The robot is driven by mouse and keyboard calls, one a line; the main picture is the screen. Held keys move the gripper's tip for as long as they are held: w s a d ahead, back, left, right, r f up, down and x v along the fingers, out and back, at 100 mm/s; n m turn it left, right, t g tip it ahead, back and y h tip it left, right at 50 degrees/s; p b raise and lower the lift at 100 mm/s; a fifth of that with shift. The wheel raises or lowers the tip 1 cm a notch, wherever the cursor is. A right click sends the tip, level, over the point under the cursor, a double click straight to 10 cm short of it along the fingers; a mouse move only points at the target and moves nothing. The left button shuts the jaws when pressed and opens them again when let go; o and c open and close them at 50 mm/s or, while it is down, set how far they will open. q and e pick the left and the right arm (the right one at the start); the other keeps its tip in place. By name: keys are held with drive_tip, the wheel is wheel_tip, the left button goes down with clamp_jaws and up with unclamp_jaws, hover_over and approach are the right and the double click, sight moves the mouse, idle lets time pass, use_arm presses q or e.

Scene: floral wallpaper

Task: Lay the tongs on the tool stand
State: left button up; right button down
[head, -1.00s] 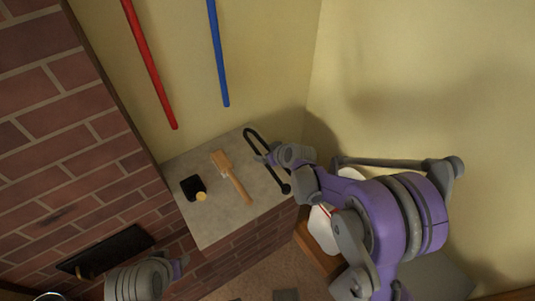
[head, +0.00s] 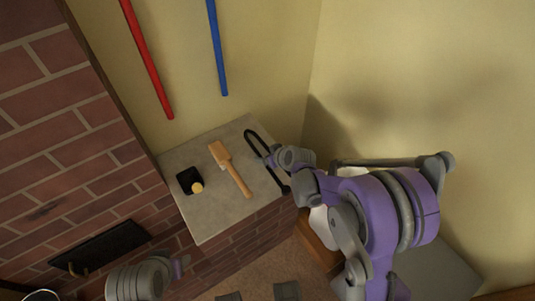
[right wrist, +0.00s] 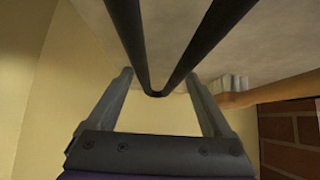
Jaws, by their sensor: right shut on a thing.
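The black tongs (head: 256,144) show in the head view as a thin bent dark shape at the right edge of the grey worktop. In the right wrist view the tongs (right wrist: 130,40) form a V, with the bend between my fingers. My right gripper (head: 270,160) is shut on the tongs near that edge. It also shows in the right wrist view (right wrist: 158,90). My left gripper (head: 180,265) is low at the left, small and partly cut by its arm; its jaws are unclear. I cannot clearly pick out a tool stand.
A wooden brush (head: 232,170) and a black jar (head: 187,180) with a yellowish round part lie on the worktop (head: 215,215). A brick wall (head: 60,120) stands left. Red (head: 147,60) and blue (head: 217,50) poles show against the wall behind.

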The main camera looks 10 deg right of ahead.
drive_tip(key=shift+f+b, duration=0.4)
drive_tip(key=shift+f, duration=0.15)
drive_tip(key=shift+c, duration=0.6)
unclamp_jaws()
drive_tip(key=shift+o, duration=0.6)
